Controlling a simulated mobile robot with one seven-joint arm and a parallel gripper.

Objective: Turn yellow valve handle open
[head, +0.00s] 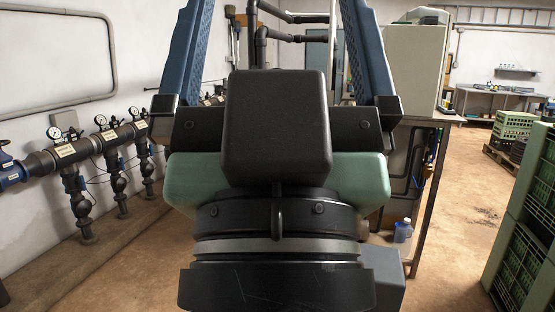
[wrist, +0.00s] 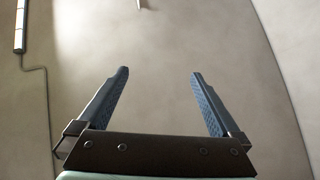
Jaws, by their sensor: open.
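My gripper (wrist: 160,75) is open and empty in the wrist view, its two blue ridged fingers spread apart in front of a plain pale surface. In the head view my gripper fills the middle of the picture, its fingers reaching up past the top edge. No yellow valve handle can be made out in either view. A dark manifold pipe (head: 87,147) runs along the left wall with gauges and dark vertical branches. A blue fitting (head: 12,174) sits at its left end. My gripper hides what is behind it.
A dark-legged table (head: 433,117) with a pale cabinet (head: 412,70) stands right of my gripper. Green crates (head: 530,215) are stacked at the right edge. A bottle (head: 403,230) stands on the floor by the table. Brown floor (head: 462,200) is clear between table and crates.

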